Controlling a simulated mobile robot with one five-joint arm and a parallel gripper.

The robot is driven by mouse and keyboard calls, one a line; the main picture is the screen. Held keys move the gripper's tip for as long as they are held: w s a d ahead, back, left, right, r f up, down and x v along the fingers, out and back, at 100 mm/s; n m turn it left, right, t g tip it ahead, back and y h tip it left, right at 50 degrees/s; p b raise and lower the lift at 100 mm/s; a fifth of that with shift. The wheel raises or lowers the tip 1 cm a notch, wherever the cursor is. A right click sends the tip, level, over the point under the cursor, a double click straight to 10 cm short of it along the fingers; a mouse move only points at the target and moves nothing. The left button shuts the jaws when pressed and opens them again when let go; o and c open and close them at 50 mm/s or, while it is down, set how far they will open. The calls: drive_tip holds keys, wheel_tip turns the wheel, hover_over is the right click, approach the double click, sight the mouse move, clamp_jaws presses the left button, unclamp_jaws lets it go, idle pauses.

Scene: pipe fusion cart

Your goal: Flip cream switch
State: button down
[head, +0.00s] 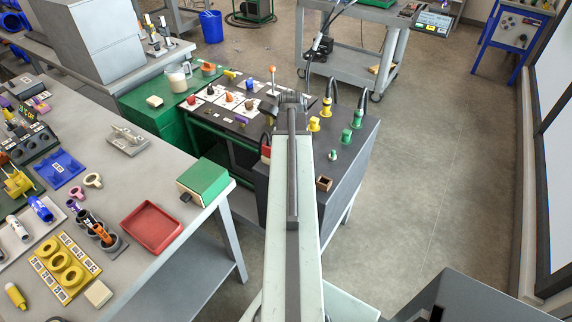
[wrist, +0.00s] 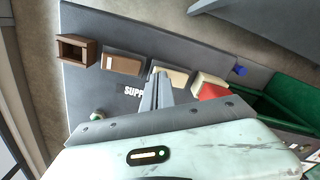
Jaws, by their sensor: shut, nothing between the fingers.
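The wrist view shows a row of small blocks along the grey cart panel. A cream block (wrist: 178,77) sits mid-row, just beyond and right of my fingertips, partly hidden by them. Another pale cream block (wrist: 207,81) stands to its right, beside a red piece (wrist: 213,93). I cannot tell which of the two is the cream switch, nor its position. My gripper (wrist: 160,73) is shut and empty; its tips appear close to the first cream block, and contact cannot be told. In the head view my arm hides this part of the panel.
Left of the cream blocks are a brown block (wrist: 122,63) and an open brown box (wrist: 76,51). The cart top holds yellow posts (head: 326,107), green posts (head: 346,135) and a board of coloured knobs (head: 228,98).

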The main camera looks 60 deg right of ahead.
drive_tip(key=shift+f, duration=0.3)
wheel_tip(320, 180, up, 7)
drive_tip(key=p, duration=0.6)
drive_tip(key=shift+r+p, duration=0.1)
drive_tip(key=shift+p, duration=0.25)
drive_tip(key=shift+s, duration=0.1)
